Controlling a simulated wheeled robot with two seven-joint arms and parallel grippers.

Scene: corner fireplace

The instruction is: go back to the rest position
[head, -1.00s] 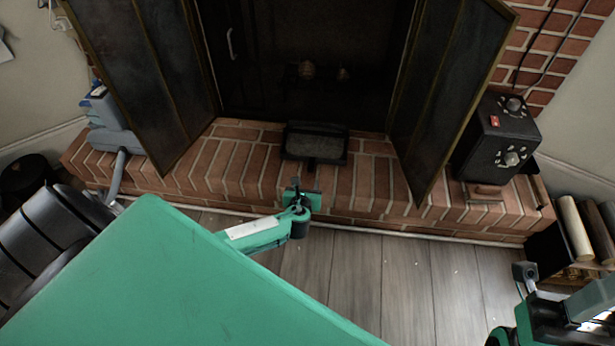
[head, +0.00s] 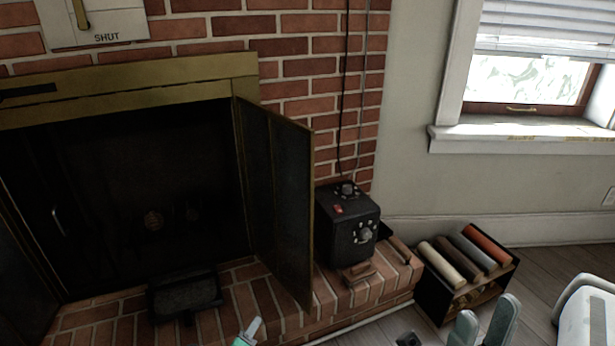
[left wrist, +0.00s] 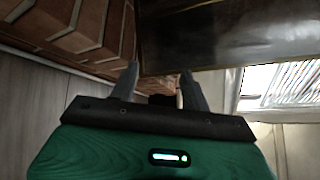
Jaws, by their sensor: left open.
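My left gripper (left wrist: 158,84) is open in the left wrist view, with its two grey fingers apart and no clear object held between them. Beyond the fingers are the brick hearth and a dark panel. In the head view only a small green and pale piece of my left arm (head: 248,331) shows at the bottom edge, in front of the hearth. At the bottom right of the head view, grey-green rounded parts (head: 484,322) of what seems to be my right arm show.
The brick hearth (head: 262,296) juts out below the fireplace, whose dark door (head: 280,190) stands open. A black box with knobs (head: 348,226) and a black tray (head: 184,294) sit on the hearth. A log rack (head: 455,290) stands right of it. Wooden floor lies at far right.

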